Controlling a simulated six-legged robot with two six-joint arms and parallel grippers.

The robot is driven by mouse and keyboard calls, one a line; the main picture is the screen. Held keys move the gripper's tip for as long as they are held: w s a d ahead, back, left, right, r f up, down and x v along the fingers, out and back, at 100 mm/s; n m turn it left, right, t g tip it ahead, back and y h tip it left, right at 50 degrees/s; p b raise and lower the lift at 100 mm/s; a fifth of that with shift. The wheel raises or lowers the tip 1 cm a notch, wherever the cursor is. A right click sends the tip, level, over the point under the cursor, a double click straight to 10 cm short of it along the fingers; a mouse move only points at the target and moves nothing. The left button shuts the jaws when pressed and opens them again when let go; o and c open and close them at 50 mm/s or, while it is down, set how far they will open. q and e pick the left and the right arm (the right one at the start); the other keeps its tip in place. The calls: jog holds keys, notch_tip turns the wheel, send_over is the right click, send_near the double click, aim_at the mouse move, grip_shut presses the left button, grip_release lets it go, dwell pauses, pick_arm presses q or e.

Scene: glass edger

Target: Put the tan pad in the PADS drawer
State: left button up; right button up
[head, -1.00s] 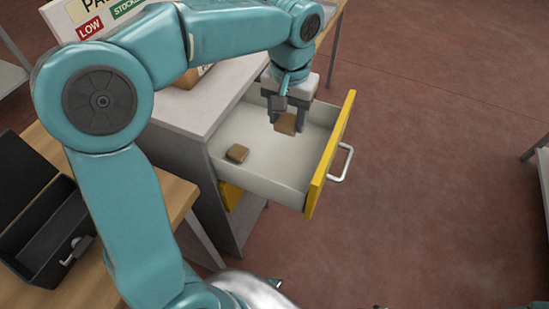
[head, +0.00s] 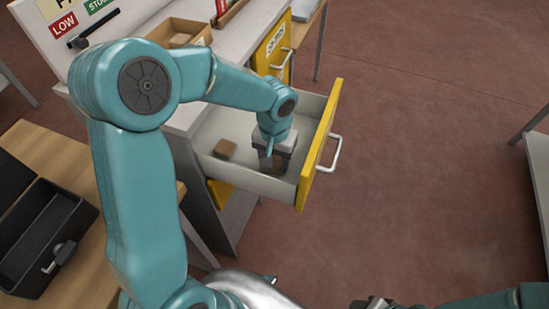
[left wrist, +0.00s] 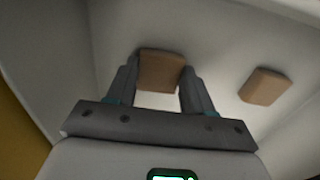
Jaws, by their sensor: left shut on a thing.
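The open drawer (head: 312,150) has a yellow front, a silver handle and a pale inside. My left gripper (head: 272,163) points down into it, low between its walls. In the left wrist view it is shut on a tan pad (left wrist: 161,68), held between its fingertips; in the head view the gripper mostly hides this pad. Whether the held pad touches the drawer floor I cannot tell. A second tan pad (head: 225,149) lies on the drawer floor to the left, apart from the gripper. My right gripper (head: 372,303) barely shows at the bottom edge.
A second yellow drawer (head: 272,48) is at the back of the white counter. A cardboard box (head: 182,33) and a sign (head: 75,22) stand on the counter. An open black box (head: 45,240) sits on the wooden table.

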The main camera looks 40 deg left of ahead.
pick_arm(q)
jog(key=shift+s+r, duration=0.1)
jog(key=shift+f, duration=0.2)
jog(key=o, duration=1)
jog(key=shift+r, duration=0.1)
jog(key=shift+r, duration=0.3)
notch_tip(320, 180, up, 12)
jog(key=shift+f+p, duration=0.15)
jog(key=shift+p, duration=0.45)
